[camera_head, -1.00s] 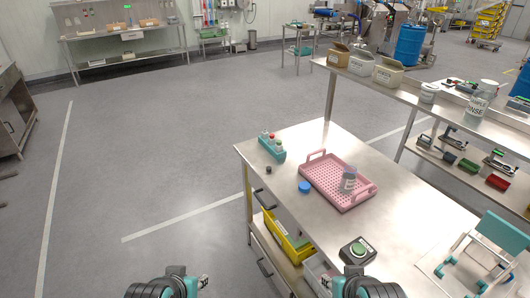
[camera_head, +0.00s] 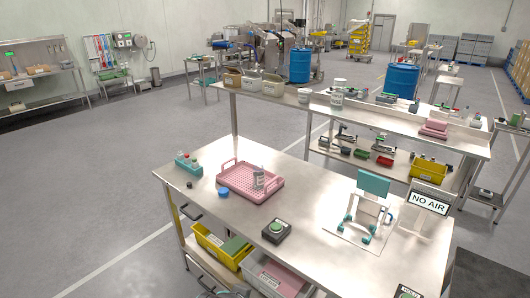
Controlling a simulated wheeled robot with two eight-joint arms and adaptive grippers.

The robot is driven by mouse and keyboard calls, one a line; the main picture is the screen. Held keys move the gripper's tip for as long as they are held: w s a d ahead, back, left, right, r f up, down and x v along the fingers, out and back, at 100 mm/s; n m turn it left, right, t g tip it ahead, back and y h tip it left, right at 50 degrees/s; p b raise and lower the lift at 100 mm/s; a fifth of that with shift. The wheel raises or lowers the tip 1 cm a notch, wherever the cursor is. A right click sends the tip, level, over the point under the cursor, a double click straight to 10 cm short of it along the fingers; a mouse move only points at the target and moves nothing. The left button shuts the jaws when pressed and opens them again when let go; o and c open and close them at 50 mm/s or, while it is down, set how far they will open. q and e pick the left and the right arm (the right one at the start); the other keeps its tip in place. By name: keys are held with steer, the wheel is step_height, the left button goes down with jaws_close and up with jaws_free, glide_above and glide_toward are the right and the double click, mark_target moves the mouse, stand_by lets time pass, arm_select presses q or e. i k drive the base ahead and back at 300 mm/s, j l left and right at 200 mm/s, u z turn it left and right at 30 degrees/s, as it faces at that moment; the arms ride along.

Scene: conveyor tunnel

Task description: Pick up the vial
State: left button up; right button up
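A teal rack (camera_head: 189,164) at the far left corner of the steel table (camera_head: 330,205) holds several small vials with coloured caps. A clear, labelled vial-like container (camera_head: 259,179) stands upright in the pink perforated tray (camera_head: 236,184), toward its right end. Which of these is the task's vial I cannot tell. A blue round cap (camera_head: 223,192) lies in front of the tray. A small dark piece lies beside the rack. Neither gripper's fingers show; only a dark sliver, perhaps of my arm, shows at the bottom edge.
A green push button (camera_head: 276,229) sits near the table's front edge. A teal stand (camera_head: 373,188) and a "NO AIR" sign (camera_head: 430,202) stand to the right. A second bench (camera_head: 390,125) runs behind. Floor at left is clear.

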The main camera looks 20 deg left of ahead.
mark_target(180, 156)
steer(key=j+z, duration=0.4)
steer(key=i+j+z, duration=0.1)
steer(key=z, duration=0.35)
steer(key=j+z, duration=0.4)
steer(key=k+j+z, duration=0.1)
steer(key=j+z, duration=0.3)
steer(key=k+j, duration=0.15)
steer(key=j, duration=0.4)
steer(key=k+j, duration=0.15)
steer(key=j, duration=0.35)
steer(key=k+j, duration=0.2)
steer(key=j, duration=0.35)
steer(key=k+j, duration=0.15)
steer(key=j, duration=0.4)
steer(key=k+j, duration=0.15)
steer(key=j, duration=0.4)
steer(key=k+j, duration=0.15)
steer(key=j, duration=0.35)
steer(key=k+j, duration=0.15)
steer(key=j, duration=0.4)
steer(key=k+j, duration=0.2)
steer(key=j, duration=0.35)
